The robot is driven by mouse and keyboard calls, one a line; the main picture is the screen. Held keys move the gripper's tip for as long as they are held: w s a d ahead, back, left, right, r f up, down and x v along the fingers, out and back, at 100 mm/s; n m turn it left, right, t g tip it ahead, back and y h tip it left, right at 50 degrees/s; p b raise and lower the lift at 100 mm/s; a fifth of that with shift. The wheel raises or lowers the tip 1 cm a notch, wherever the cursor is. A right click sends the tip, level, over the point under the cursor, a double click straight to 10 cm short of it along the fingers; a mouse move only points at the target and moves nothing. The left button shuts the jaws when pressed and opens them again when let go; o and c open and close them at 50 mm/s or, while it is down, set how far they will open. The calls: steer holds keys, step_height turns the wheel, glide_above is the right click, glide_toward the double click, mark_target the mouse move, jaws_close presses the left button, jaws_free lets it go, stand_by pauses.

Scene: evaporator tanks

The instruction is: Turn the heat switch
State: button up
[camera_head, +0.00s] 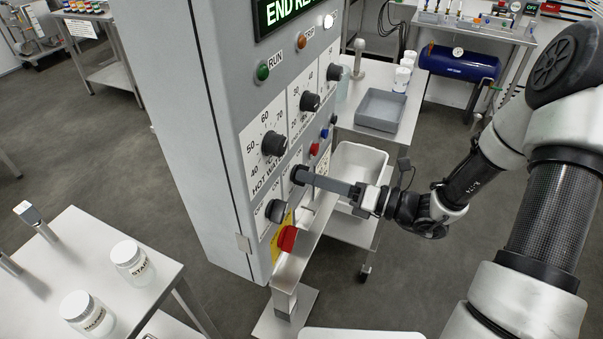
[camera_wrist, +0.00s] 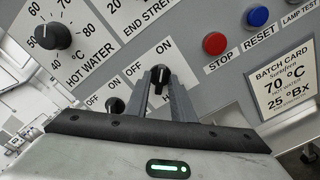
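The heat switch (camera_wrist: 159,77) is a small black knob on the grey panel. It has OFF at its left and ON above, and its pale pointer mark faces up in the wrist view, toward ON. Its label below is mostly covered by my fingers. My gripper (camera_wrist: 160,87) has one finger on each side of the knob, close against it. In the head view, my gripper (camera_head: 308,178) reaches the panel from the right, and the switch (camera_head: 298,174) is partly covered by the fingertips.
A second OFF/ON knob (camera_head: 275,210) is at the lower left, with a red emergency button (camera_head: 287,239) below. The hot water dial (camera_head: 273,144) is above. Red stop (camera_wrist: 215,43) and blue reset (camera_wrist: 257,16) buttons are on the right. A ledge (camera_head: 297,265) juts out below.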

jaws_close()
steer(key=shift+n+b, duration=0.45)
steer(key=shift+n, duration=0.55)
